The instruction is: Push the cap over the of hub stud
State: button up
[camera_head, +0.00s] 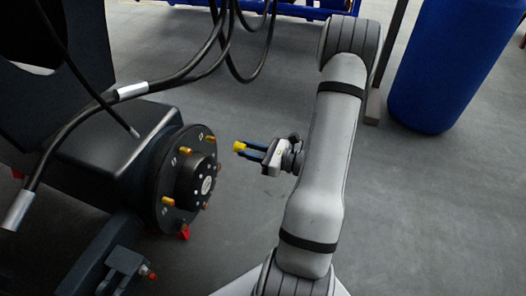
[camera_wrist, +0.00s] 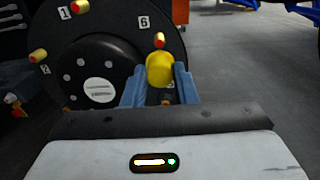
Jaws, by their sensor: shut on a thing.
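A yellow cap (camera_head: 239,147) is held at the tips of my gripper (camera_head: 247,150), to the right of the hub and apart from it. In the wrist view the cap (camera_wrist: 160,70) sits between the two blue-grey fingers of my gripper (camera_wrist: 160,84). The round black hub (camera_head: 186,180) carries several studs around its rim, with yellow-orange ends and red bases. One stud (camera_wrist: 159,40) by the number 6 shows just above the cap in the wrist view. Other studs stand by the numbers 1 (camera_wrist: 80,7) and 2 (camera_wrist: 38,56). The cap and fingers hide part of the lower rim.
Black hoses with metal ends (camera_head: 133,91) hang in front of the chassis (camera_head: 110,150) at the left. A blue barrel (camera_head: 445,65) stands at the back right. The grey floor between hub and arm is clear.

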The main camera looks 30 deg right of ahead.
jog(key=shift+r+p, duration=0.2)
jog(key=shift+p, duration=0.2)
jog(key=x, duration=0.6)
dwell(0.4)
jog(key=shift+w+a, duration=0.25)
jog(key=shift+w, duration=0.1)
dwell(0.4)
jog(key=shift+w+a, duration=0.35)
jog(key=shift+w, duration=0.15)
jog(key=shift+a, duration=0.1)
jog(key=shift+w+a, duration=0.25)
jog(key=shift+w, duration=0.1)
jog(key=shift+w+a, duration=0.15)
jog(key=shift+w, duration=0.05)
